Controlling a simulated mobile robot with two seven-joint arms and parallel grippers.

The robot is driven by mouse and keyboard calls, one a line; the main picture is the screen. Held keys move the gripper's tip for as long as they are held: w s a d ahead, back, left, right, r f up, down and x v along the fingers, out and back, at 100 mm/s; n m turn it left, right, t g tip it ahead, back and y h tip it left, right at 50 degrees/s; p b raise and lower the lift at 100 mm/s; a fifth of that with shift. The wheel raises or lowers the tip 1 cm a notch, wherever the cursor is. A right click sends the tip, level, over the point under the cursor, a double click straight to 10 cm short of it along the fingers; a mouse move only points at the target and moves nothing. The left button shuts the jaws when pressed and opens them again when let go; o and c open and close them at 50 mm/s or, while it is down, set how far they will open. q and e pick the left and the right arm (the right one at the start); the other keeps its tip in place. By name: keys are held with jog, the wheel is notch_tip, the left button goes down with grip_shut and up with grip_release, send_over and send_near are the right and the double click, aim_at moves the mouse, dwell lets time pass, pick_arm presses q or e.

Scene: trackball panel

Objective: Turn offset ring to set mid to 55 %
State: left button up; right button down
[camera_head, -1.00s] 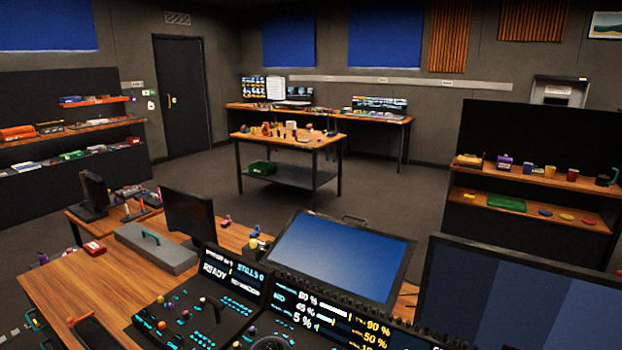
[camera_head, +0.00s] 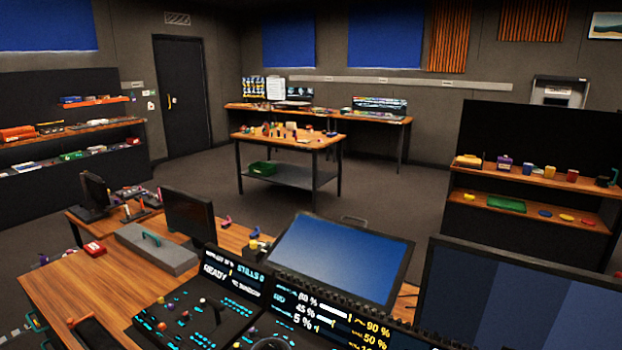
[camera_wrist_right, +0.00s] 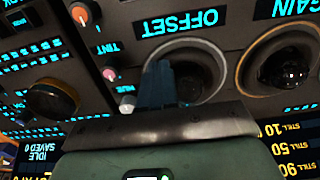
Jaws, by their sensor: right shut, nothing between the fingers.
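The offset ring (camera_wrist_right: 219,75) is a dark ring around a trackball, under the OFFSET label in the right wrist view, where the panel appears upside down. My right gripper (camera_wrist_right: 160,75) is shut and empty. Its dark blue fingertips overlap the ring's left side in the picture and hide part of it; I cannot tell if they touch it. In the head view the status display (camera_head: 318,312) reads 80 %, MID 45 % and 5 % in white. Neither gripper shows in the head view.
The GAIN ring (camera_wrist_right: 248,75) and its ball are to the right of the offset ring. TINT (camera_wrist_right: 109,74) and HUE (camera_wrist_right: 127,103) knobs and another small knob (camera_wrist_right: 79,14) are to its left. A blue-screened monitor (camera_head: 340,258) stands behind the panel.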

jog(key=shift+f, duration=0.25)
dwell(0.5)
jog(key=shift+a+m, duration=0.35)
jog(key=shift+m, duration=0.65)
jog(key=shift+a, duration=0.1)
jog(key=shift+a+m+p, duration=0.3)
jog(key=shift+m, duration=0.7)
jog(key=shift+a, duration=0.1)
jog(key=shift+w+a+m+p, duration=0.1)
jog(key=shift+a+m+p, duration=0.2)
jog(key=shift+m, duration=0.7)
